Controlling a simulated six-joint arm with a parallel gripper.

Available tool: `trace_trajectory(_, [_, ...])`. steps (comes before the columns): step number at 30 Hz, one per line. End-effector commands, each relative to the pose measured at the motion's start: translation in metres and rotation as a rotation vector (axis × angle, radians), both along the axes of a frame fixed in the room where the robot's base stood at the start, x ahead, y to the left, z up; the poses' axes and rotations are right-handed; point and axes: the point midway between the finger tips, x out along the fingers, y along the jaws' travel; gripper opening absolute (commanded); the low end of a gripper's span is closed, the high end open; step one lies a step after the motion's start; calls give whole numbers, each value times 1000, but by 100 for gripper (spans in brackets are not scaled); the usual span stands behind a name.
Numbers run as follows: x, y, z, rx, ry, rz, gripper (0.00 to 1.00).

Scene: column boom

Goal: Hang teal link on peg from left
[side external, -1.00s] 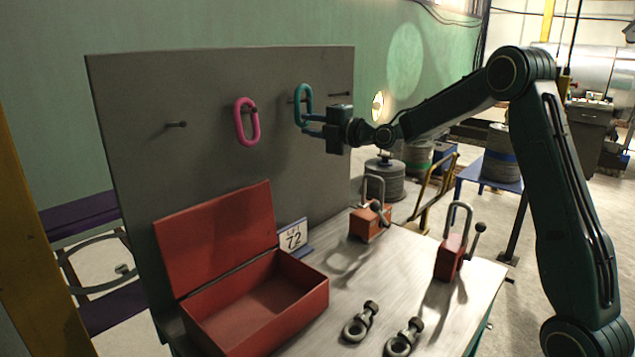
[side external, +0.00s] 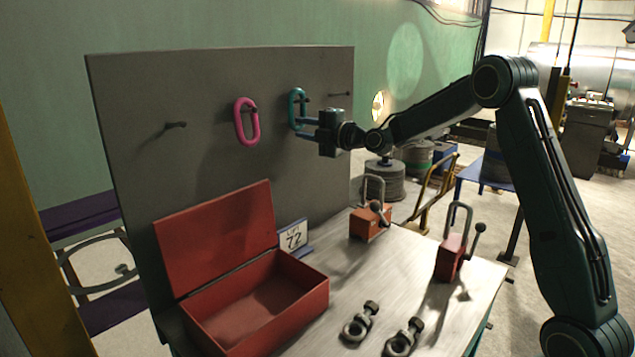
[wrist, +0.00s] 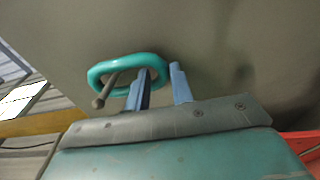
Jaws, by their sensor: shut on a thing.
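The teal link (side external: 292,108) is at the third peg (side external: 308,99) from the left on the grey upright board. In the wrist view the link (wrist: 93,73) lies around the peg (wrist: 107,90), whose knobbed end projects through the loop. My gripper (side external: 299,129) is shut on the lower part of the link. In the wrist view its blue fingers (wrist: 160,85) straddle one end of the link, one finger overlapping the loop. Whether the link's weight rests on the peg cannot be told.
A pink link (side external: 240,124) hangs on the second peg. The leftmost peg (side external: 175,125) and the rightmost peg (side external: 340,94) are bare. Below are an open red box (side external: 300,298), a number card (side external: 293,236), two red padlock-like blocks (side external: 368,226) (side external: 450,258) and shackles (side external: 358,324) on the table.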

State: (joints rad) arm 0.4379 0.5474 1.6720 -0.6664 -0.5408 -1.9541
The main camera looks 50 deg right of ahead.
Motion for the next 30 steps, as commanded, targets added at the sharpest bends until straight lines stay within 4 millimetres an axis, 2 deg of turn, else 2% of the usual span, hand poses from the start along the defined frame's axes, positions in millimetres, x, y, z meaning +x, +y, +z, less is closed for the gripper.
trace_trajectory(12, [0,0,1,0,-2,0,0])
trace_trajectory(13, [0,0,1,0,-2,0,29])
trace_trajectory(16, [0,0,1,0,-1,0,49])
trace_trajectory(30, [-4,-1,-1,1,2,-1,49])
